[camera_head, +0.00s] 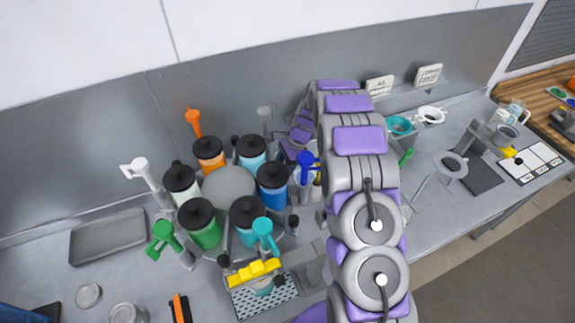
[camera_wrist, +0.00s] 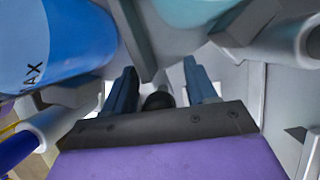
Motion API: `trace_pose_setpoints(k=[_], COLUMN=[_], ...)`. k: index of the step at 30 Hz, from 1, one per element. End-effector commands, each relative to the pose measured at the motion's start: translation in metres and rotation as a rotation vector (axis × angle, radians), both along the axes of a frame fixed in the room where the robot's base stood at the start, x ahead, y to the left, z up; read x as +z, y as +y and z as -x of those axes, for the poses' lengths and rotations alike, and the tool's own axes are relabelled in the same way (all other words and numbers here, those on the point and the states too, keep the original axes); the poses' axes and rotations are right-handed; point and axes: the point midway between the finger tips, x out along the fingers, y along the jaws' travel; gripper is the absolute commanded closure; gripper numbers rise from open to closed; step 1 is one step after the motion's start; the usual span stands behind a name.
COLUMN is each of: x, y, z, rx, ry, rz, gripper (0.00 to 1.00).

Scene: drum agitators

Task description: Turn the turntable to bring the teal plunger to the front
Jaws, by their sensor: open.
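The turntable, with a grey round centre (camera_head: 228,187), carries several black-lidded canisters. The teal plunger (camera_head: 264,236) stands upright at its front right, beside a teal-blue canister (camera_head: 248,221). A blue plunger (camera_head: 306,160) stands at the right, near a blue canister (camera_head: 272,187). A green plunger (camera_head: 166,240) is at front left, a white one (camera_head: 140,170) at left and an orange one (camera_head: 193,122) behind. My gripper (camera_wrist: 160,72) is open in the wrist view. A dark round knob (camera_wrist: 158,100) shows between its fingers; contact is unclear. I cannot make out the fingers in the head view.
A yellow bracket (camera_head: 253,273) stands over a perforated plate (camera_head: 262,298) in front. A blue canister (camera_wrist: 60,45) and pale tubes crowd both sides of my gripper. A grey tray (camera_head: 108,238) lies at left. My arm covers part of the bench right of the turntable.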

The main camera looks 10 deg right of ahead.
Motion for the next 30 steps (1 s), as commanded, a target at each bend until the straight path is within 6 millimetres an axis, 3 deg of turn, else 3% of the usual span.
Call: trace_pose_setpoints(k=[3, 11, 20, 30], x=[0.000, 0.000, 0.000, 0.000], y=[-0.009, -0.028, -0.016, -0.009], z=[-0.001, 0.000, -0.003, 0.002], rx=[-0.003, -0.005, -0.005, -0.004], ry=[0.000, 0.002, -0.003, 0.003], rz=[-0.007, -0.024, -0.009, -0.011], gripper=[0.45, 0.70, 0.99, 1.00])
